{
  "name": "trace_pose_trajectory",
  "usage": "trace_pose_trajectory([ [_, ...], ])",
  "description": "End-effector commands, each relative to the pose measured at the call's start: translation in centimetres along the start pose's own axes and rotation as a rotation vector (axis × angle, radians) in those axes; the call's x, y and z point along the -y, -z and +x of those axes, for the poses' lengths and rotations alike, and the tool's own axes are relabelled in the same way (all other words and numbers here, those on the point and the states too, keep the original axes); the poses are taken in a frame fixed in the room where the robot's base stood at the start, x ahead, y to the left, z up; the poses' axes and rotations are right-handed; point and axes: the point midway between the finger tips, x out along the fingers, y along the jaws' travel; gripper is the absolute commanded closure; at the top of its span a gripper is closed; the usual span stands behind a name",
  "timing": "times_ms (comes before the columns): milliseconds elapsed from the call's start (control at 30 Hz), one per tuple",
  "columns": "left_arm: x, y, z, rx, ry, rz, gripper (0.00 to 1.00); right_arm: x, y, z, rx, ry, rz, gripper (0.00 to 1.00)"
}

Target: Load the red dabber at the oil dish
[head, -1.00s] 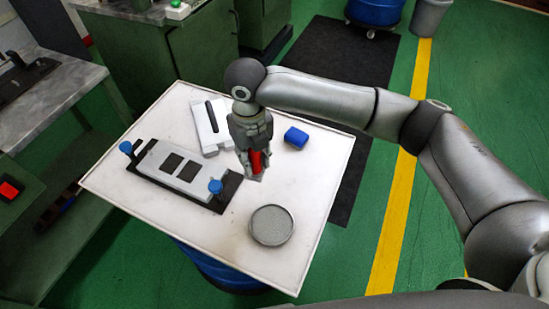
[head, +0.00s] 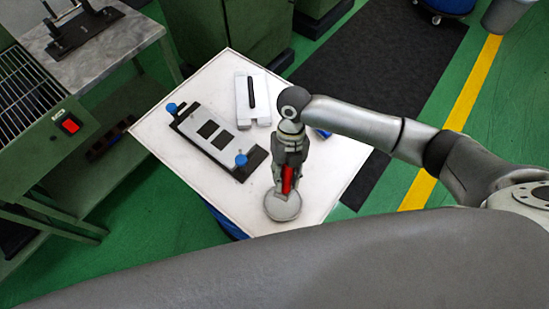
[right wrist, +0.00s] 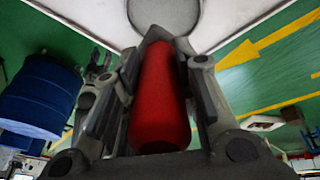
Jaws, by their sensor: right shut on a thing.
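My right gripper (head: 287,184) is shut on the red dabber (head: 287,179), pointing down. The dabber also fills the middle of the right wrist view (right wrist: 160,95), between the two fingers. The round grey oil dish (head: 282,209) is near the table's front corner. In the head view the gripper's tip overlaps the dish's far part; I cannot tell whether the dabber touches it. In the right wrist view part of the dish (right wrist: 172,18) shows just beyond the dabber's tip. My left gripper is not in view.
The white table (head: 225,195) also bears a black-and-grey mould plate with blue knobs (head: 215,138) and a grey block with a black handle (head: 252,98). A blue block (head: 322,133) is partly hidden behind my right arm. A green machine with a red button (head: 70,123) is left.

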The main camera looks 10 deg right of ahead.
Motion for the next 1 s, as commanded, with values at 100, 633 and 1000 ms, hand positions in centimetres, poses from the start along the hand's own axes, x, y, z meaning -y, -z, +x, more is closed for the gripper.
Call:
trace_pose_trajectory([
  [100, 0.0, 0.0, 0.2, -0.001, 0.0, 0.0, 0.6, 0.1, 0.1, 0.4, -0.003, -0.005, 0.003, 0.96],
  [633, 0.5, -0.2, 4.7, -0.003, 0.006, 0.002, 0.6, 0.8, -1.5, 5.0, -0.002, -0.004, 0.001, 0.96],
  [1000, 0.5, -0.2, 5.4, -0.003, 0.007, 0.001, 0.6, 0.9, -1.7, 5.7, -0.001, -0.003, 0.001, 0.96],
])
